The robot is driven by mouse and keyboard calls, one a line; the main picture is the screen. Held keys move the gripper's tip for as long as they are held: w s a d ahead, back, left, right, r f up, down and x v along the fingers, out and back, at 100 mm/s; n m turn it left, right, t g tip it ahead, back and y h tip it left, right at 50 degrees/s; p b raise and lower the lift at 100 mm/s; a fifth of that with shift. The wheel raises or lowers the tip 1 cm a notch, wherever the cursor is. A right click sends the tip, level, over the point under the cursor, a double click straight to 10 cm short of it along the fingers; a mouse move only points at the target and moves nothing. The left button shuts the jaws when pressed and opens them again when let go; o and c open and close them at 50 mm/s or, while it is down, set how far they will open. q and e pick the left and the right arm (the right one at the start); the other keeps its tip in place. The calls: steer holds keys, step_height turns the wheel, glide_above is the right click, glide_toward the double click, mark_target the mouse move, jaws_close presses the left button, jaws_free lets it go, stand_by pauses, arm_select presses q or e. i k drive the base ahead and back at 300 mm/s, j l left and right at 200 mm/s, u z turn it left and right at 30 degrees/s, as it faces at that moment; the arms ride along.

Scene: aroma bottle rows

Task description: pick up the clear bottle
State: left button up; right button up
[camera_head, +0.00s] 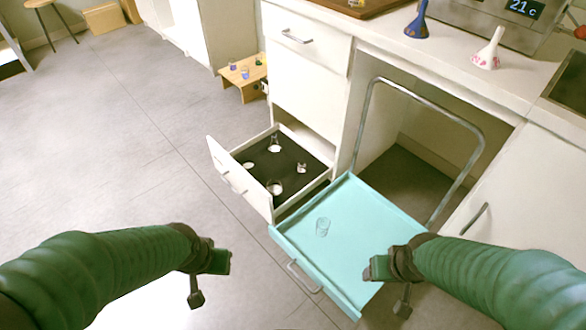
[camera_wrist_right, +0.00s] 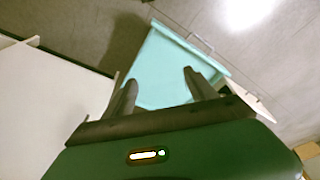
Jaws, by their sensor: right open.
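A small clear bottle (camera_head: 323,227), see-through and faint in outline, is on the turquoise tray of a cart (camera_head: 365,205). The cart also shows in the right wrist view (camera_wrist_right: 165,70), where I cannot make out the bottle. My right gripper (camera_head: 389,286) is by the cart's front right side, to the right of and nearer than the bottle. Its two fingers are apart and empty in the right wrist view (camera_wrist_right: 160,88). My left gripper (camera_head: 208,281) is over the floor left of the cart, with its jaws apart and nothing seen between them.
An open drawer (camera_head: 240,190) with a dark bottom and several small items is left of the cart. The cart's metal handle (camera_head: 420,97) arches at the back. A blue vase (camera_head: 417,22) and a patterned white vase (camera_head: 488,52) stand on the counter.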

mark_target(302, 166)
steer(key=i+j+u, duration=0.2)
steer(key=u, duration=0.25)
steer(key=i+j+u, duration=0.1)
steer(key=u, duration=0.35)
steer(key=i+u, duration=0.45)
steer(key=i+z, duration=0.15)
steer(key=i, duration=0.25)
steer(key=i+j+z, duration=0.15)
steer(key=i, duration=0.2)
steer(key=i+z, duration=0.2)
steer(key=z, duration=0.2)
steer(key=i+j+z, duration=0.15)
steer(key=z, duration=0.3)
